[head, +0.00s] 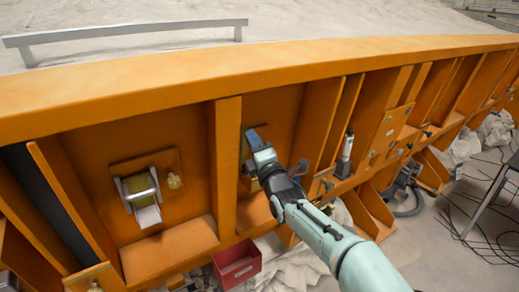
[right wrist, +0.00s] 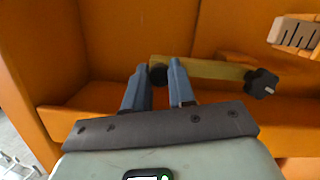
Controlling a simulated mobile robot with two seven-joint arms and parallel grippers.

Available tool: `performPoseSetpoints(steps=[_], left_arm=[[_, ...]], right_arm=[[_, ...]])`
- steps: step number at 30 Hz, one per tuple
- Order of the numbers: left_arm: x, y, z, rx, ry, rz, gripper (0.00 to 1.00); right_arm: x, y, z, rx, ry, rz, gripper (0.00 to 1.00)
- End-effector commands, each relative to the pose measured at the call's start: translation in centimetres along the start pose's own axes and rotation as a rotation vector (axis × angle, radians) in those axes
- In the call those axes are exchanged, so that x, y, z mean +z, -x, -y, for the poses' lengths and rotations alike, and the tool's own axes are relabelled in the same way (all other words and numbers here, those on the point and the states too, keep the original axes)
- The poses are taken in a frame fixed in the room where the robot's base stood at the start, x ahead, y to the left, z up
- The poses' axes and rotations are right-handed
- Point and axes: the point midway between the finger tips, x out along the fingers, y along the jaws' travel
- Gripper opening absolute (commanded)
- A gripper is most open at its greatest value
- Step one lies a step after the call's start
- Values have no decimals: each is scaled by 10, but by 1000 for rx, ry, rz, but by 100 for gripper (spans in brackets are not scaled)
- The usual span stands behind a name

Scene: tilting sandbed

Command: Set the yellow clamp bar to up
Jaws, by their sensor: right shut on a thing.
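The yellow clamp bar (right wrist: 215,70) shows in the right wrist view. It runs from between my fingertips out to the right, across the orange panel. A dark round end (right wrist: 158,74) sits between the fingers, and a black star knob (right wrist: 262,83) is at the bar's other end. My right gripper (head: 255,139) is shut on the bar's end; it also shows in the right wrist view (right wrist: 158,82). In the head view my gripper and wrist hide most of the bar. My left gripper is not in view.
Orange upright ribs (head: 226,160) stand on both sides of my right gripper. A paper roll holder (head: 139,188) is on the panel to the left. A red bin (head: 237,264) is below. A white-and-black tube (head: 347,150) stands to the right. Cables lie on the floor at far right.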

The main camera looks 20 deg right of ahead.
Motion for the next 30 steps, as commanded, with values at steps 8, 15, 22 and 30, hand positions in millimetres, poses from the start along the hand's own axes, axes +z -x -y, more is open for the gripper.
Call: performPoseSetpoints(steps=[8,15,22,30], left_arm=[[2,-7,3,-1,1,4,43],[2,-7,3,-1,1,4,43],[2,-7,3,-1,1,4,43],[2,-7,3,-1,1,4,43]], right_arm=[[-8,-3,-2,18,63,-14,0],[-9,-3,-2,20,72,-16,0],[-8,-3,-2,20,72,-15,31],[-8,-3,-1,18,71,-14,50]])
